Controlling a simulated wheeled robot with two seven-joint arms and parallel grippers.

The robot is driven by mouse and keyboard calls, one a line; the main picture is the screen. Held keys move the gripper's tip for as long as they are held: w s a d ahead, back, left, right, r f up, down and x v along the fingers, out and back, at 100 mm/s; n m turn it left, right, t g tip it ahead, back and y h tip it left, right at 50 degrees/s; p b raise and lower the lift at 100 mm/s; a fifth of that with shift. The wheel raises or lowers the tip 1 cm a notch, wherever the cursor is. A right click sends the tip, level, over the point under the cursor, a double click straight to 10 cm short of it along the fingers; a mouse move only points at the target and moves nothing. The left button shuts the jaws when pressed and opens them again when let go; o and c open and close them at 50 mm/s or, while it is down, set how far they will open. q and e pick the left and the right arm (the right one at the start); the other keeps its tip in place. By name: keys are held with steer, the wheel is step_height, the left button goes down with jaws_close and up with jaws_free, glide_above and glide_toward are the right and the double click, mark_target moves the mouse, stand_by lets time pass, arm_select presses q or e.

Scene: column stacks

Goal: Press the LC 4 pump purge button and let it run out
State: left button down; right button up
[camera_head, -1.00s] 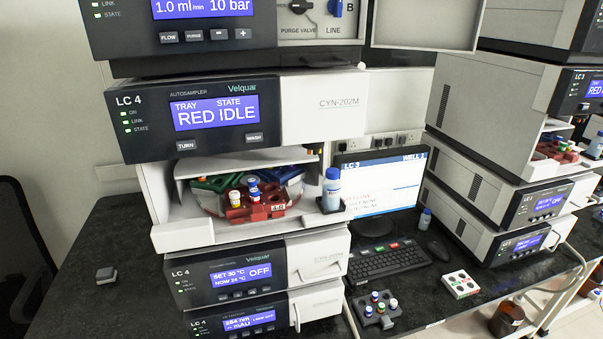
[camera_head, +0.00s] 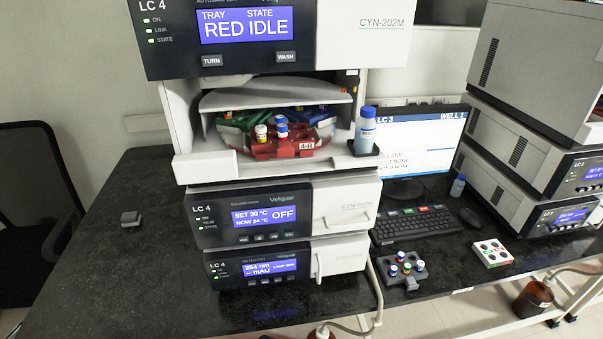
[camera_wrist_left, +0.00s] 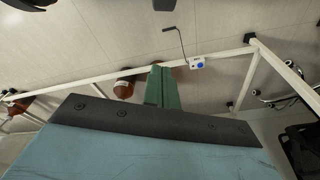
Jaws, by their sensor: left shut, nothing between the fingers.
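The LC 4 pump and its purge button are above the top edge of the head view and out of sight now. The LC 4 autosampler (camera_head: 330,25) fills the top of the head view, its display reading RED and IDLE above TURN and WASH buttons. My left gripper (camera_wrist_left: 161,70) shows in the left wrist view as two green fingers, shut together and empty, over the floor and clear of the LC 4 stack. No gripper shows in the head view, and my right gripper is in neither view.
Below the autosampler are the LC 4 column oven (camera_head: 270,215) and detector (camera_head: 262,268). A capped bottle (camera_head: 366,130) stands at the tray's right. A vial rack (camera_head: 404,269) and keyboard (camera_head: 412,225) are on the bench. A bench rail (camera_wrist_left: 110,75) shows near my left fingers.

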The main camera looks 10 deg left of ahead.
arm_select(q)
steer(key=s+a+f+b, duration=0.2)
steer(key=s+f+b, duration=0.1)
steer(key=s+f, duration=0.9)
steer(key=shift+a+g, duration=0.15)
steer(key=shift+g, duration=0.25)
steer(key=shift+s, duration=0.1)
stand_by(1.0)
